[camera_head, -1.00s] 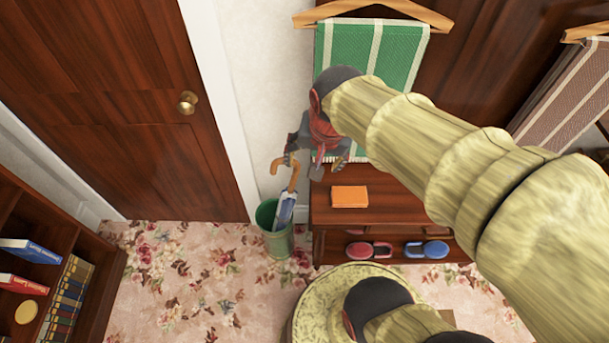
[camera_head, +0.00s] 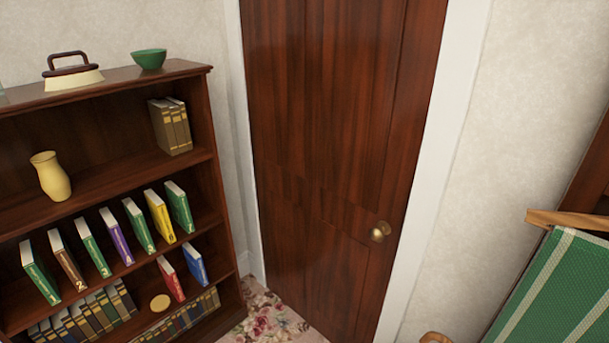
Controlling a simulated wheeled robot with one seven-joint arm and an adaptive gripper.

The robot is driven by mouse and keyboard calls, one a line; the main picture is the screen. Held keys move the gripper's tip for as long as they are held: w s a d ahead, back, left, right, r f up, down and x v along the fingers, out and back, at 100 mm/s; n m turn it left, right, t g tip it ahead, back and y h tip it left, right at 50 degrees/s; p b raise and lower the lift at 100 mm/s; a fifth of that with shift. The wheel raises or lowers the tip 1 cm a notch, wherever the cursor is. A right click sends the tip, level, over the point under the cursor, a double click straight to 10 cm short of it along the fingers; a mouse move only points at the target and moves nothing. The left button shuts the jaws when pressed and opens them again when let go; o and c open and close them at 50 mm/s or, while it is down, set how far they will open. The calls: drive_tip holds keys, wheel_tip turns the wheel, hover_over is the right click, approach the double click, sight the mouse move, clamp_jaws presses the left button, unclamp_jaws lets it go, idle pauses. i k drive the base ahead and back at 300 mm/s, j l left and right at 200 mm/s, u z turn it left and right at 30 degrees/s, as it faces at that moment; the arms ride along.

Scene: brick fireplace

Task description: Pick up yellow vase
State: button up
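The yellow vase (camera_head: 50,177) stands upright on the upper shelf of the dark wooden bookcase (camera_head: 141,168), toward the left of the head view. My gripper is not in view now.
Numbered books (camera_head: 123,237) lean in a row on the shelf below the vase. Dark books (camera_head: 170,126) stand on its own shelf to the right. A green bowl (camera_head: 149,59) sits on top of the bookcase. A closed brown door (camera_head: 330,150) is to the right.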

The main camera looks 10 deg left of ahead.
sight(55, 180)
drive_tip(key=u, duration=2.1)
drive_tip(key=z, duration=0.35)
drive_tip(key=i+j+z, duration=0.6)
drive_tip(key=i+z, duration=0.15)
drive_tip(key=i, duration=0.1)
